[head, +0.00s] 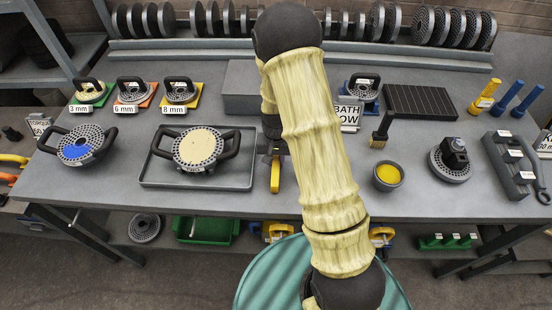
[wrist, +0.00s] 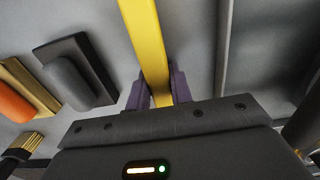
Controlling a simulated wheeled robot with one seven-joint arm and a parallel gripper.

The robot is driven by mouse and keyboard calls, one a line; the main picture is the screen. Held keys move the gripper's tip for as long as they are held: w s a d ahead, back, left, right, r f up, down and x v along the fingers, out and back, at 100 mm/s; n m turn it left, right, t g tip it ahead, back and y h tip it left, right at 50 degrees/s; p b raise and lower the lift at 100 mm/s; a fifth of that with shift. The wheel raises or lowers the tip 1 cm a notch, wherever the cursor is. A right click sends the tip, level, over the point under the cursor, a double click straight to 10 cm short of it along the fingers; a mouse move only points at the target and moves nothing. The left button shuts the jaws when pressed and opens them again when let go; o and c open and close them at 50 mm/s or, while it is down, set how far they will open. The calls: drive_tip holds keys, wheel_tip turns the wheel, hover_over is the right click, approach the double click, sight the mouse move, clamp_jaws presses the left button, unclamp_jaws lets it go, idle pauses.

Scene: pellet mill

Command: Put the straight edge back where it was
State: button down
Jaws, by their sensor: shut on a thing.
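The straight edge is a yellow bar (head: 275,176). In the head view its near end sticks out below my gripper (head: 271,152), just right of the grey tray. In the wrist view the yellow bar (wrist: 146,40) runs up out of the frame, between the two purple fingers of my gripper (wrist: 160,92), which are shut on it. My arm hides the bench behind the gripper, and most of the bar is hidden in the head view. I cannot tell whether the bar touches the bench.
A grey tray (head: 156,181) holds a handled die with a cream face (head: 198,146). A blue-centred die (head: 77,146) lies left.

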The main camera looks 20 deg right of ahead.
drive_tip(key=shift+f, duration=0.15)
idle(0.4)
drive_tip(key=c, duration=1.2)
unclamp_jaws()
drive_tip(key=shift+o, duration=0.6)
drive_tip(key=o, duration=1.1)
drive_tip(key=shift+r+p, duration=3.25)
drive_tip(key=shift+r, duration=1.3)
